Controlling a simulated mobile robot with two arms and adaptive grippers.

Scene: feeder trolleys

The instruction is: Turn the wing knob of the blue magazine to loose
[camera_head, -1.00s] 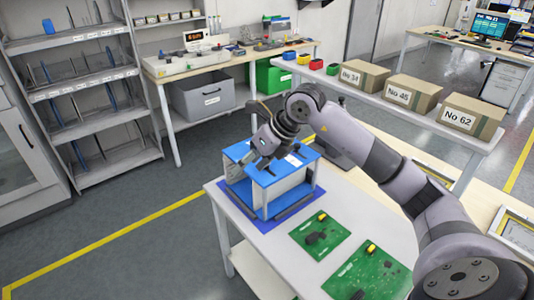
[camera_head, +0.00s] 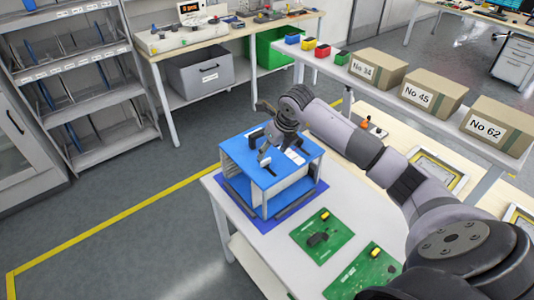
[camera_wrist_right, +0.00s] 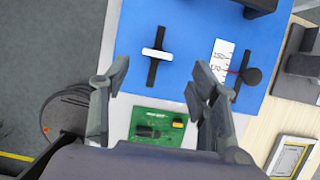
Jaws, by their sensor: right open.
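The blue magazine (camera_head: 284,183), a blue-topped frame with pale side walls, stands on a blue mat on the white table. My right gripper (camera_head: 266,151) is over its top and hides part of it. In the right wrist view the blue top (camera_wrist_right: 190,25) carries a white bar across a black strip (camera_wrist_right: 157,53), which looks like the wing knob. A dark round piece (camera_wrist_right: 252,76) with a red pointer sits by a white scale (camera_wrist_right: 221,62). My right gripper (camera_wrist_right: 158,80) is open and empty, the white bar ahead between its fingertips. My left gripper is not in view.
Two green circuit boards (camera_head: 322,236) (camera_head: 364,272) lie on the white table (camera_head: 285,245) in front of the magazine. Boxes (camera_head: 432,97) and small coloured bins (camera_head: 308,43) stand on the bench behind. A grey shelf rack (camera_head: 88,105) is at the left; the floor between is clear.

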